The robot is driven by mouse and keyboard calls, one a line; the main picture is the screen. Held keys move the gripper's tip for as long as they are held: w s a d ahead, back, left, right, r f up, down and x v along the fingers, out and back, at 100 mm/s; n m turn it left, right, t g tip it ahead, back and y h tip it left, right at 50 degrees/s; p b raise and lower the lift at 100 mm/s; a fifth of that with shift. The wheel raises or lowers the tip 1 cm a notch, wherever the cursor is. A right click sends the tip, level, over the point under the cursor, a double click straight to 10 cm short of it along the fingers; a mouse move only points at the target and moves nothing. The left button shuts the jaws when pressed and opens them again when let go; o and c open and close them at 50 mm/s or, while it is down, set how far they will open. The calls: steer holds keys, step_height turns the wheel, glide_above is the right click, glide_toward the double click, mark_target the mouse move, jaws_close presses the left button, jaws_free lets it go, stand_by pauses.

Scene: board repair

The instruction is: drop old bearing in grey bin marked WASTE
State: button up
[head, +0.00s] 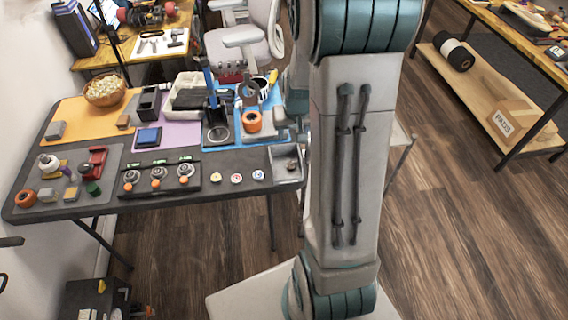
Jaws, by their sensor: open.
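A small grey open bin (287,172) sits at the front right corner of the dark table, with something small and dark inside. I cannot read any marking on it. A black holder (160,190) near the front edge carries several round metal parts with orange knobs below and green labels above. I cannot tell which part, if any, is the old bearing. My arm fills the middle right of the view, just right of the grey bin. I cannot make out my gripper; the arm hides the area behind it.
A grey tray (108,203) with assorted parts lies at the table's left. Three small round discs (236,178) lie left of the bin. An orange roll (252,121) and an upright blue-handled tool (208,76) stand behind. A wooden bowl (104,90) is at back left.

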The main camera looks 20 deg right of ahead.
steer(key=v, duration=0.8)
steer(key=s+a+r+n, duration=0.1)
steer(key=s+a+r, duration=0.2)
steer(key=s+a, duration=0.3)
steer(key=s+a+r+n, duration=0.2)
steer(key=s+a, duration=0.4)
steer(key=s, duration=0.3)
steer(key=shift+a+r+y, duration=0.35)
steer(key=shift+r+y, duration=0.05)
steer(key=shift+r, duration=0.3)
